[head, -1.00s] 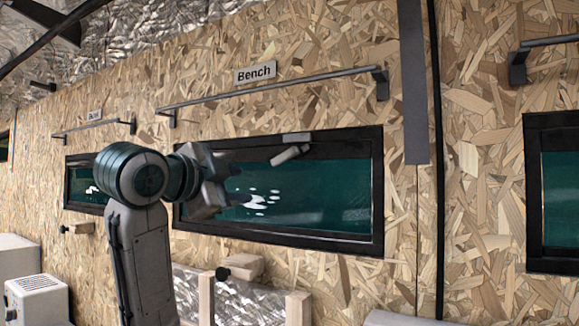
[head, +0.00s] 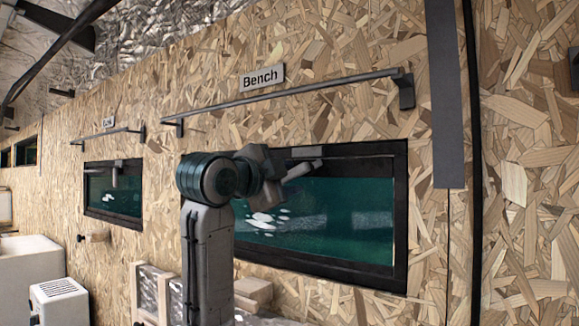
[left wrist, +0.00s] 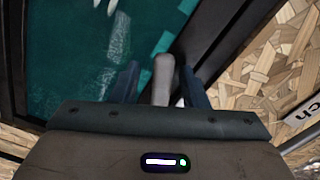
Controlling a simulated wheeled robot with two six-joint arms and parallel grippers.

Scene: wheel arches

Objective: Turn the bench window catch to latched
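The bench window (head: 345,215) has a black frame and a dark green pane, under the "Bench" sign (head: 263,77). Its catch (head: 306,168) is a grey lever at the top of the frame, below a small grey plate, slanting slightly down to the left. My left gripper (head: 283,172) is at the lever's free end. In the left wrist view the lever (left wrist: 163,78) stands between the two dark blue fingers (left wrist: 160,88), with a gap on each side. The gripper is open around it. My right gripper is not in view.
A dark rail (head: 290,93) runs along the wall above the window. Another window with its own catch (head: 115,177) is further left. A white box (head: 58,303) and a wooden block (head: 253,290) are below. A grey vertical strip (head: 442,95) is right of the window.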

